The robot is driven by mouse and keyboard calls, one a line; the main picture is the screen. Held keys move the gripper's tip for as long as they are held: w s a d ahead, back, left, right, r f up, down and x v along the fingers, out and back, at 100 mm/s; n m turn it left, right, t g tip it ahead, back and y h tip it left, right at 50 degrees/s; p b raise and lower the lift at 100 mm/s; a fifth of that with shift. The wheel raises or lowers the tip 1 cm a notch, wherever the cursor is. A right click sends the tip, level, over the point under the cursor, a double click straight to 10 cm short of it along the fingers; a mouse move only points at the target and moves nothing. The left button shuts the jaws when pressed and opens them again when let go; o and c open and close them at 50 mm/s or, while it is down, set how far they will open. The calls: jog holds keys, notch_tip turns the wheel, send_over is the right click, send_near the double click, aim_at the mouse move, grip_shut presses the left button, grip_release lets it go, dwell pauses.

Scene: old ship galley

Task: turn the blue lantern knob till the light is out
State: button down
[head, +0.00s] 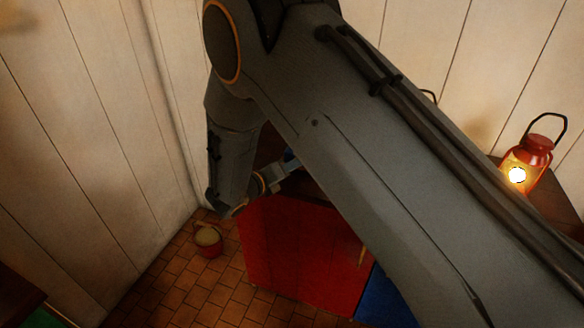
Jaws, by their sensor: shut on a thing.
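My gripper (284,174) shows only in part, low on the left of my big forearm, over the top of a red cabinet. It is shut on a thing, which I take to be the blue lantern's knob. Its fingertips and the knob are hidden behind my arm. The blue lantern's body is not clearly visible, and I cannot tell whether its light is on. A small dark curved handle (430,96) shows above my arm; I cannot tell what it belongs to.
A lit red lantern (537,145) stands on a brown top at the right. The red cabinet (300,258) stands below my arm, with a blue panel (385,300) beside it. A red bucket (208,243) is on the tiled floor, near the white plank wall.

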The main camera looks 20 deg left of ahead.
jog(key=n, duration=0.1)
jog(key=n+h+b, duration=0.1)
jog(key=n+h, duration=0.1)
jog(key=shift+a+f+t, duration=0.15)
jog(key=shift+f+t, duration=0.1)
jog(key=shift+t, duration=0.15)
jog(key=shift+n+t+h+b, duration=0.45)
jog(key=shift+n+b, duration=0.35)
jog(key=shift+n, duration=0.8)
jog(key=c, duration=1.5)
grip_release()
jog(key=shift+c, duration=0.2)
jog(key=shift+f, duration=0.1)
